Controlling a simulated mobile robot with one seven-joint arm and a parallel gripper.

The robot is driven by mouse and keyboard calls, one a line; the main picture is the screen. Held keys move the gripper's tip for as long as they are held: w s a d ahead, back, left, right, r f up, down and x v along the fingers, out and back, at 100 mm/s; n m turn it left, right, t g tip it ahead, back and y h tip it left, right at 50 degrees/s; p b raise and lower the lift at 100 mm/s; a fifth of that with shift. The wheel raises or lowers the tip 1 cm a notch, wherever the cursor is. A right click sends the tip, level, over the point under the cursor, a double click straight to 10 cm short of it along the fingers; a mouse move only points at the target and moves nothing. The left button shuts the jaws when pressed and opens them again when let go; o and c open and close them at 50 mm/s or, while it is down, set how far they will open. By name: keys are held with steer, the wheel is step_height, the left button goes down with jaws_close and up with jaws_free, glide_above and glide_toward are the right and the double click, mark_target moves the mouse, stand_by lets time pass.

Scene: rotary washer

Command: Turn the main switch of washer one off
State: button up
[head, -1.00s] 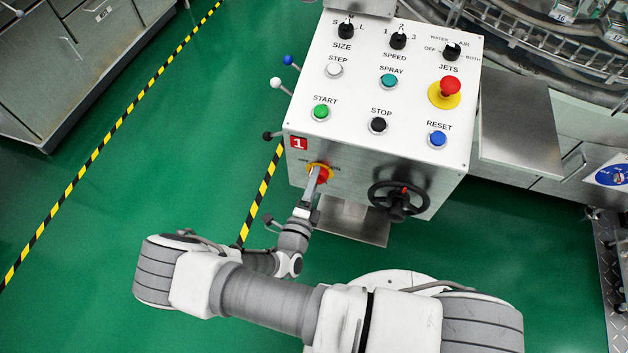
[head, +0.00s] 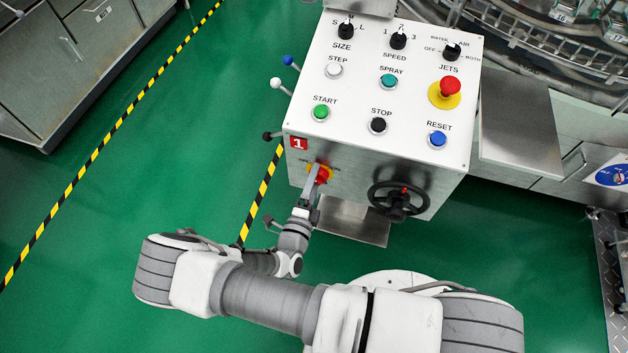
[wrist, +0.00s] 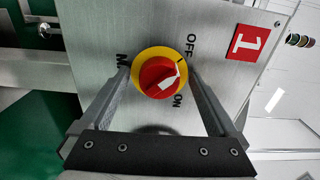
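The main switch (head: 321,175) is a red knob on a yellow disc, on the front panel of the console marked 1. In the wrist view the switch (wrist: 158,78) sits between OFF and ON labels. Its white pointer mark lies on the side facing these labels; I cannot tell exactly which it points to. My gripper (wrist: 160,78) is open, with one finger on each side of the switch. Gaps show between knob and fingers. In the head view my gripper (head: 314,180) is at the panel and partly hides the switch.
A black handwheel (head: 397,201) is right of the switch. Push buttons, selector knobs and a red emergency stop (head: 450,87) are on the console top. Levers (head: 277,84) stick out at its left. Green floor lies open to the left.

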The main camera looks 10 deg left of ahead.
steer(key=s+a+p, duration=0.1)
steer(key=s, duration=1.6)
steer(key=shift+s+a+p, duration=0.2)
steer(key=shift+p, duration=0.15)
steer(key=w+d+r+m+g+h, duration=0.25)
steer(key=d+r+m+g, duration=0.2)
steer(key=r+m, duration=0.5)
steer(key=w+d+r+m+g+h, duration=0.2)
steer(key=w+d+r+m+g, duration=0.2)
steer(key=r+m+g, duration=0.5)
steer(key=w+d+r+m+g+h, duration=0.3)
steer(key=d+r+m, duration=0.35)
steer(key=m, duration=0.65)
steer(key=s+d+r+m+t+y, duration=0.25)
steer(key=d+r+m+y, duration=0.25)
steer(key=r+m, duration=0.55)
steer(key=s+d+r+m+t+y, duration=0.2)
steer(key=s+d+r+m+y, duration=0.3)
steer(key=r+m, duration=0.5)
step_height(320, 180, up, 12)
steer(key=w+m+p, duration=0.1)
steer(key=p, duration=1.3)
steer(key=shift+w+d+h, duration=0.15)
steer(key=shift+w+h, duration=0.05)
steer(key=shift+h, duration=0.25)
